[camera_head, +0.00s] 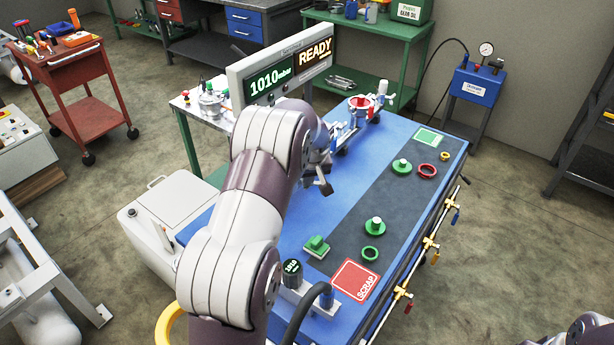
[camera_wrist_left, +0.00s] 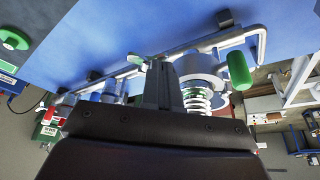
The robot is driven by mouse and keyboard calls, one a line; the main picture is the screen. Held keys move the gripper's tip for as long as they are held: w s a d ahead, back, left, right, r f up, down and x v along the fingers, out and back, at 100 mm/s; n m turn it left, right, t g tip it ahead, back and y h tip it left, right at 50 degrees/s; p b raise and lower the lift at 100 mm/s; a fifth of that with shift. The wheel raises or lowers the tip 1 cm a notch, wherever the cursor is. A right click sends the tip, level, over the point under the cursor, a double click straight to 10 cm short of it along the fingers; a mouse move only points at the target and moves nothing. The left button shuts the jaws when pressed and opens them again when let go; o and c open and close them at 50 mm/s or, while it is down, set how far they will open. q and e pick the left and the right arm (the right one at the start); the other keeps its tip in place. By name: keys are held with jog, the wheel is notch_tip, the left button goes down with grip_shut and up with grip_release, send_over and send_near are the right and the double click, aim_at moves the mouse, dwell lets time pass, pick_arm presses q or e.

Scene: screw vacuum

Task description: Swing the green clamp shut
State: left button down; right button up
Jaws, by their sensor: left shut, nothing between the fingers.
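My left gripper (camera_wrist_left: 160,68) is shut and empty in the wrist view, its fingers together in front of a metal pipe assembly (camera_wrist_left: 205,45). A small green piece (camera_wrist_left: 137,60) that looks like part of the green clamp lies just left of the fingertips; I cannot tell if they touch. A green knob (camera_wrist_left: 239,70) stands at the right beside a pale metal body with a spring. In the head view my left arm covers the near part of the assembly, and the green clamp cannot be made out. My right gripper is not in view.
A blue bench (camera_head: 340,215) carries a red clamp (camera_head: 362,103), green fittings (camera_head: 375,226), a red ring (camera_head: 427,171) and a scrap mat (camera_head: 354,281). A display (camera_head: 280,69) reads 1010 mbar and READY. The bench's dark strip has free room.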

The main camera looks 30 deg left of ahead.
pick_arm(q)
jog(key=shift+w+a, duration=0.3)
jog(key=shift+w, duration=0.25)
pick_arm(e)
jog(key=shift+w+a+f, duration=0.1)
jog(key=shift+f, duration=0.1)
pick_arm(q)
jog(key=shift+w+a+f+b, duration=0.15)
jog(key=shift+w+a+b, duration=0.3)
jog(key=shift+w+b, duration=0.25)
jog(key=w+a+n+g+p, duration=0.1)
jog(key=n+p, duration=0.2)
jog(key=w+a+n+g+y+p, duration=0.1)
jog(key=n+p, duration=0.2)
jog(key=a+n+g+p, duration=0.1)
jog(key=n+p, duration=0.1)
jog(key=shift+w+a+n+p, duration=0.4)
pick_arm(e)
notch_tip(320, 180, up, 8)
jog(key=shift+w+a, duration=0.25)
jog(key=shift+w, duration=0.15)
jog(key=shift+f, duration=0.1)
